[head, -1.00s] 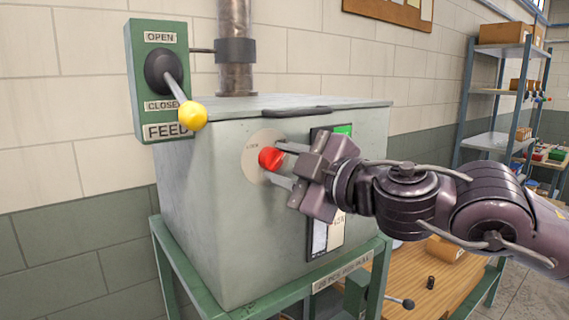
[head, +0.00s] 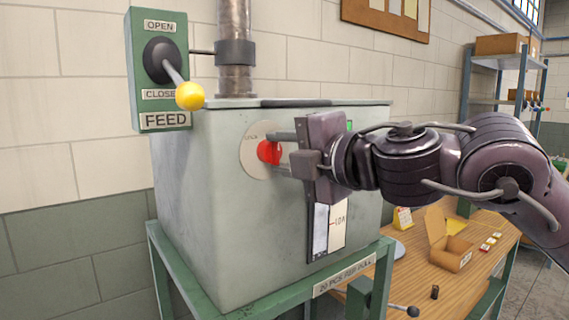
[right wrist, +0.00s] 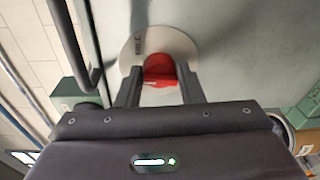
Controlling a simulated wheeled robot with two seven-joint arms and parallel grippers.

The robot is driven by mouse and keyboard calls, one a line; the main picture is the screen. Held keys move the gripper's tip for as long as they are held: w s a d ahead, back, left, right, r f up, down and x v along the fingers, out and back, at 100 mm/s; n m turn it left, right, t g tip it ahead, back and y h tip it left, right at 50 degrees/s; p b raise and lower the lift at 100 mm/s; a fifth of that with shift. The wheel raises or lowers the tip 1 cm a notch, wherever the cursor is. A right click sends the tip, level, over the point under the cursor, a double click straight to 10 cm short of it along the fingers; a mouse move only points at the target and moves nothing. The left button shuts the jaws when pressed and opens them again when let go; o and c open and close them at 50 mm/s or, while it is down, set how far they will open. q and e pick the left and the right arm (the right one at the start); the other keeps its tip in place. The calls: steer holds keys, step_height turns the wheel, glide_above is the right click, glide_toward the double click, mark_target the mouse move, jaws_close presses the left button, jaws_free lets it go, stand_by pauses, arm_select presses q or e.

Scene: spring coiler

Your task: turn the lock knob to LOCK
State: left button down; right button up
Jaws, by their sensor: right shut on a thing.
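The red lock knob (head: 268,152) sits on a round pale dial plate (head: 249,163) on the front of the grey-green machine box (head: 230,220). My right gripper (head: 276,153) is at the knob with one finger on each side of it, shut on it. In the right wrist view the red knob (right wrist: 160,72) is between the two fingertips (right wrist: 158,88). The plate's lettering is too small and partly covered to read surely. My left gripper is not in view.
The FEED lever with a yellow ball (head: 190,96) is on a green panel (head: 160,60) at upper left. A handle bar (head: 300,102) runs along the lid's front edge. A wooden bench (head: 440,270) with an open carton (head: 447,243) stands at right.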

steer(key=n+b, duration=0.1)
steer(key=n, duration=0.3)
steer(key=shift+s+r+h+b, duration=0.1)
steer(key=shift+r+h+b, duration=0.05)
steer(key=shift+h+b, duration=0.15)
steer(key=shift+a+n+h+b, duration=0.15)
steer(key=shift+n+h+b, duration=0.45)
steer(key=shift+n, duration=1.8)
steer(key=o, duration=0.9)
steer(key=shift+o, duration=0.2)
steer(key=f+b+v, duration=0.1)
steer(key=b+v, duration=0.2)
steer(key=v, duration=0.4)
steer(key=shift+s+r+b, duration=0.3)
steer(key=shift+s+r, duration=0.05)
steer(key=shift+s, duration=0.05)
